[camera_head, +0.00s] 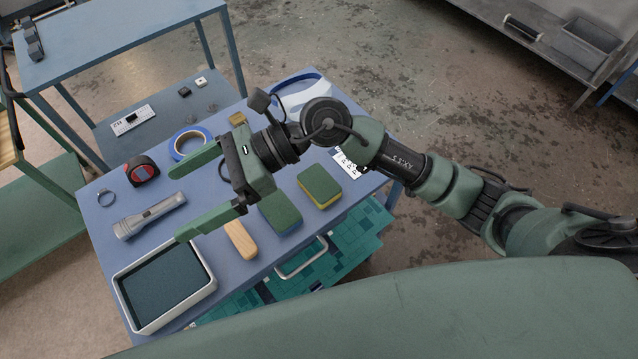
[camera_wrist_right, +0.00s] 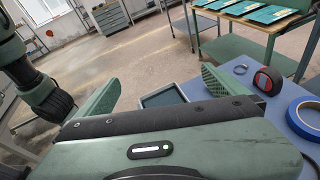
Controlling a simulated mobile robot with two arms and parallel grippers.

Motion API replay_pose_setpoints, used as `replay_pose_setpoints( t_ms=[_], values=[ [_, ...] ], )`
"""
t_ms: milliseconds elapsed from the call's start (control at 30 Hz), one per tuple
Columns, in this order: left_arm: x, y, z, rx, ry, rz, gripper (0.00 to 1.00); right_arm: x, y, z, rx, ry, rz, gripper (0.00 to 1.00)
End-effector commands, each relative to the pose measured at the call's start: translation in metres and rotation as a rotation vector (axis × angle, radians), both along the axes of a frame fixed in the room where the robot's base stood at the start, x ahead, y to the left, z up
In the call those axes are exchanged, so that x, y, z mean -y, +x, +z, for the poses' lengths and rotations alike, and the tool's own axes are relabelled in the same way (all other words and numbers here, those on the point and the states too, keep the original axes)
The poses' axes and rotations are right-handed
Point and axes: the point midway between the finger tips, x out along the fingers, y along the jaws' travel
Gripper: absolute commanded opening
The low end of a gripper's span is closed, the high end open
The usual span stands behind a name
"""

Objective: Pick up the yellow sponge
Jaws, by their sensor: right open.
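The yellow sponge (camera_head: 320,187) with a green top lies on the blue table, to the right of a blue sponge (camera_head: 280,214) with a green top. My right gripper (camera_head: 192,200) is open and empty above the table, left of both sponges, its fingers pointing left. In the right wrist view its two fingers (camera_wrist_right: 160,92) stand wide apart with nothing between them. The yellow sponge does not show in the right wrist view. My left gripper is not in view.
The blue table (camera_head: 215,250) also holds a grey tray (camera_head: 205,291), a wooden block (camera_head: 240,239), a flashlight (camera_head: 150,215), a tape measure (camera_head: 141,170), blue tape (camera_head: 190,143) and a metal ring (camera_head: 106,198). A second table (camera_head: 110,35) stands behind at left.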

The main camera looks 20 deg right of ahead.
Motion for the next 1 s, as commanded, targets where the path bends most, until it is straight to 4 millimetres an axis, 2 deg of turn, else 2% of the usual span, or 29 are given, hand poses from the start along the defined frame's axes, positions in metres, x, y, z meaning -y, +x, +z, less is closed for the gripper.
replay_pose_setpoints(
  t_ms=[33,67,100,167,200,300,400,500,567,867,1000],
  values=[
    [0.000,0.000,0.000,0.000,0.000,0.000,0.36,0.019,0.008,-0.034,0.108,-0.187,0.064,1.00],
    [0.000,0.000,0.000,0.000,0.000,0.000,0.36,0.033,0.013,-0.053,0.163,-0.301,0.103,1.00],
    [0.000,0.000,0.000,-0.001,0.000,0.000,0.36,0.056,0.022,-0.076,0.225,-0.447,0.150,1.00],
    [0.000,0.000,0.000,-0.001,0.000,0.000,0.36,0.095,0.037,-0.101,0.296,-0.651,0.207,1.00],
    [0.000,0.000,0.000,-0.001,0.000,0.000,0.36,0.120,0.047,-0.111,0.329,-0.772,0.237,1.00],
    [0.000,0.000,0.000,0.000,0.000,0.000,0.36,0.176,0.069,-0.122,0.372,-1.018,0.289,1.00],
    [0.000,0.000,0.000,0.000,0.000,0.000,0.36,0.213,0.081,-0.122,0.382,-1.169,0.315,1.00],
    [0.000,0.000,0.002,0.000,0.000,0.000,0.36,0.229,0.086,-0.123,0.379,-1.236,0.325,1.00],
    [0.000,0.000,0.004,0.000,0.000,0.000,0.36,0.232,0.086,-0.128,0.377,-1.250,0.328,1.00],
    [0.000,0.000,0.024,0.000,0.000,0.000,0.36,0.230,0.080,-0.161,0.374,-1.246,0.331,1.00],
    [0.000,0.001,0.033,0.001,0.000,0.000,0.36,0.229,0.079,-0.184,0.374,-1.245,0.328,1.00]
  ],
)
